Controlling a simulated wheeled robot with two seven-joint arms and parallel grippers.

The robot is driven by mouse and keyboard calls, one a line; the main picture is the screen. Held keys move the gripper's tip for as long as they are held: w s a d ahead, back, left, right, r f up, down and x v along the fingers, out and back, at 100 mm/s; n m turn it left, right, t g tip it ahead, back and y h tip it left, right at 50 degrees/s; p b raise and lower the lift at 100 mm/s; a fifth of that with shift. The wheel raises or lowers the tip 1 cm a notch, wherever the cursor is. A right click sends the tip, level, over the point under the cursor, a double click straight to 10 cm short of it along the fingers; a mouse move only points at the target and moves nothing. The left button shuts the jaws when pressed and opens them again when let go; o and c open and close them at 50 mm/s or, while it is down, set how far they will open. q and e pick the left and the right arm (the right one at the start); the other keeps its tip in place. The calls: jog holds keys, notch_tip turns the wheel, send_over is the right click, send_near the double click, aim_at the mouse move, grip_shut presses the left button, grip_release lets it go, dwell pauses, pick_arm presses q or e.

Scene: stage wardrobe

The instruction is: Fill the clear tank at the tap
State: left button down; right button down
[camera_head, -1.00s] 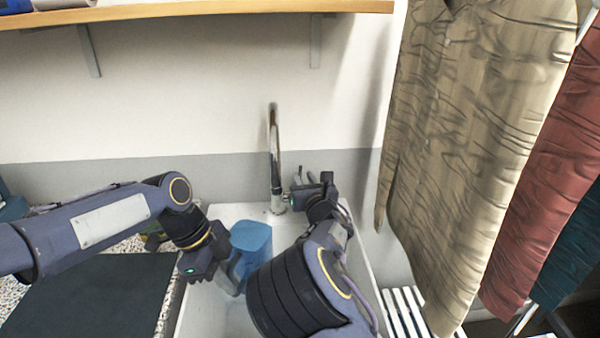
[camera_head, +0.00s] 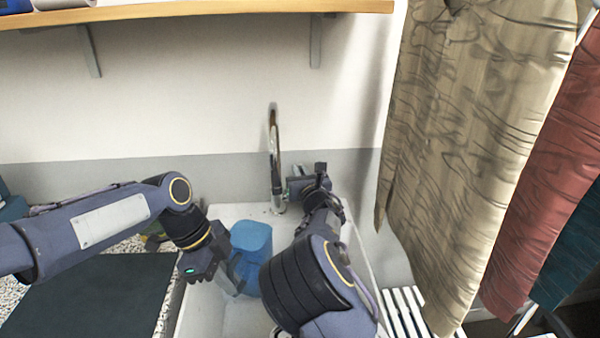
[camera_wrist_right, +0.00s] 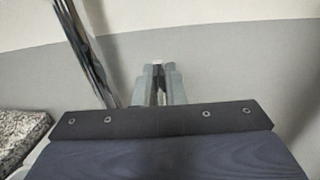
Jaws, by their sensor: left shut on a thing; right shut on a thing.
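A blue tank (camera_head: 252,245) stands in the sink under the tap. It looks blue, and its water level cannot be made out. My left gripper (camera_head: 226,276) is shut on the tank's handle side. The chrome tap (camera_head: 275,165) rises behind the tank; it also shows in the right wrist view (camera_wrist_right: 92,50). My right gripper (camera_head: 292,189) is beside the tap's base, to its right, shut on a small part that looks like the tap's lever. Its fingers show close together in the right wrist view (camera_wrist_right: 158,88); the part between them is mostly hidden.
The white sink (camera_head: 232,322) surrounds the tank. A dark mat (camera_head: 85,295) lies on the speckled counter at left. A wooden shelf (camera_head: 200,10) runs above. Hanging clothes (camera_head: 470,150) and a white slatted rack (camera_head: 405,310) are close on the right.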

jog(key=shift+s+f, duration=0.1)
jog(key=shift+s, duration=0.05)
jog(key=shift+s+f+t, duration=0.1)
jog(key=shift+s+t, duration=0.05)
jog(key=shift+t, duration=0.15)
jog(key=shift+s+f+n+t+y, duration=0.25)
jog(key=shift+s+n+t+y, duration=0.25)
jog(key=shift+s+t, duration=0.65)
jog(key=shift+s+f+n+t+y, duration=0.2)
jog(key=shift+s+n+t+y, duration=0.4)
jog(key=shift+t, duration=0.95)
jog(key=shift+s, duration=0.15)
jog(key=c, duration=1.6)
grip_release()
jog(key=v, duration=1.2)
